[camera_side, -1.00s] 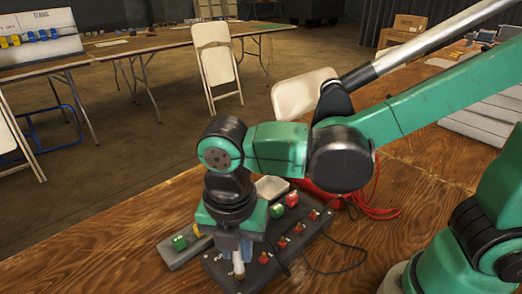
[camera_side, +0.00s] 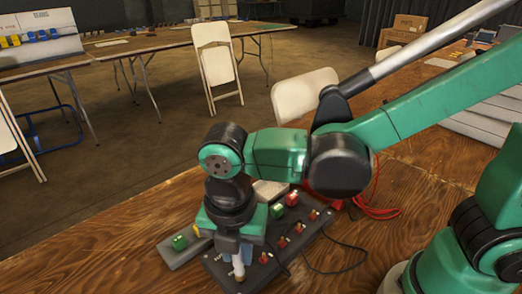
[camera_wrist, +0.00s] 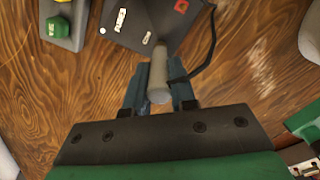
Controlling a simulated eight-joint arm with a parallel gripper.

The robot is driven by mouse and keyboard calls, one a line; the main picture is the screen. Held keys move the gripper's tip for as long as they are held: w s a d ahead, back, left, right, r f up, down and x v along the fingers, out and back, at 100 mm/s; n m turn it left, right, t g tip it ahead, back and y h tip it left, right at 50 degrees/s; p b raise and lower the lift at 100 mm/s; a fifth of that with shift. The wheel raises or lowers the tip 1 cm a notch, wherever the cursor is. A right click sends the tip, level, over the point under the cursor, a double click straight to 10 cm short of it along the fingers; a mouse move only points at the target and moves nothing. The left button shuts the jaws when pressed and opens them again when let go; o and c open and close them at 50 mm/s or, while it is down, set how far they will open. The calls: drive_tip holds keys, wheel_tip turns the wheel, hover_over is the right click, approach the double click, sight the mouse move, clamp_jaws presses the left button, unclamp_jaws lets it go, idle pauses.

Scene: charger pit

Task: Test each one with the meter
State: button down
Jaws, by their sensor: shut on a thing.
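My gripper (camera_wrist: 157,88) is shut on a pale cylindrical probe (camera_wrist: 158,75) with a black cable. In the side view the probe (camera_side: 238,265) points down at the near-left end of a dark panel (camera_side: 215,268). I cannot tell whether its tip touches the panel. The panel carries several red terminals (camera_side: 282,243). Green (camera_side: 277,210) and red (camera_side: 291,198) blocks stand at its far side. A grey strip (camera_side: 184,252) to the left holds a green block (camera_side: 179,242) and a yellow one partly behind my gripper; the strip also shows in the wrist view (camera_wrist: 66,35).
A pale box (camera_side: 268,190) lies behind the panel, partly hidden by my arm. A black cable (camera_side: 335,271) loops over the wooden table (camera_side: 130,262), and red cable (camera_side: 378,212) lies at the back right. The table's front left is clear.

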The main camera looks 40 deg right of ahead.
drive_tip(key=shift+f, duration=0.1)
drive_tip(key=shift+c, duration=1.6)
unclamp_jaws()
drive_tip(key=shift+r, duration=3.8)
